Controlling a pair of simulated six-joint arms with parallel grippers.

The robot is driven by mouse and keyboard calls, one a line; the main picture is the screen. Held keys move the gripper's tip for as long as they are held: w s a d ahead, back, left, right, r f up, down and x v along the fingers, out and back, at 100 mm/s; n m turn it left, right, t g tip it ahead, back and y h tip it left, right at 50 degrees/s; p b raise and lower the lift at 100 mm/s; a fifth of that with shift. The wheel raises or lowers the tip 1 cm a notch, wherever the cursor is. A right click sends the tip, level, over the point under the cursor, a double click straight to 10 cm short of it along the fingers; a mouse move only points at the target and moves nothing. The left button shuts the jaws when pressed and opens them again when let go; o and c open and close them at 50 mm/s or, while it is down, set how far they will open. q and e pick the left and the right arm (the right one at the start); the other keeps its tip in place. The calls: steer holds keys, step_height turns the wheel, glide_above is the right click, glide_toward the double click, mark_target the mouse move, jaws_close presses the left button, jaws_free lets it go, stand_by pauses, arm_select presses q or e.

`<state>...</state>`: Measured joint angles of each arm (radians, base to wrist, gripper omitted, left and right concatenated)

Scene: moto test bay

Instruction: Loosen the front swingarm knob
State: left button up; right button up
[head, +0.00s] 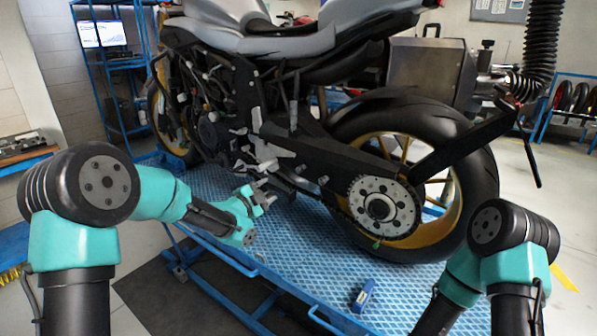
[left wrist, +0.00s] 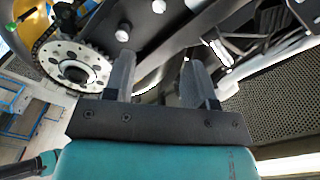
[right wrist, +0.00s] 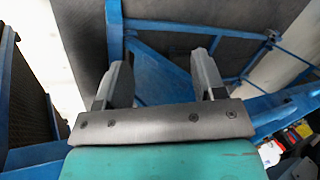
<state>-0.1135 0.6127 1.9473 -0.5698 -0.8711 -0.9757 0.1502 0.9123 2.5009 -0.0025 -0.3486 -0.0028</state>
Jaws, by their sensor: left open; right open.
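A motorcycle with a black swingarm (head: 330,155) stands on a blue platform. Small light knobs stick out of the swingarm's side: one (head: 323,180) nearer the sprocket, another (head: 298,169) further forward. The left wrist view shows two light knobs, one (left wrist: 123,33) nearer the sprocket and one (left wrist: 158,6) at the top edge. My left gripper (head: 266,197) is open and empty, below and forward of the knobs, apart from them. Its fingers (left wrist: 160,78) point towards the swingarm. My right gripper (right wrist: 165,72) is open and empty. It is outside the head view.
The sprocket (head: 380,207) and rear tyre (head: 470,175) are right of the knobs. A black stand lever (head: 465,140) juts out behind. A blue tool (head: 363,295) lies on the blue platform (head: 300,265). The right wrist view shows the blue lift frame (right wrist: 150,75).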

mark_target(298, 170)
stand_by(0.3)
arm_select(q)
steer(key=x, duration=1.7)
steer(key=shift+w+d, duration=0.1)
steer(key=shift+w, duration=0.1)
steer(key=c, duration=0.9)
steer(key=shift+c, duration=0.2)
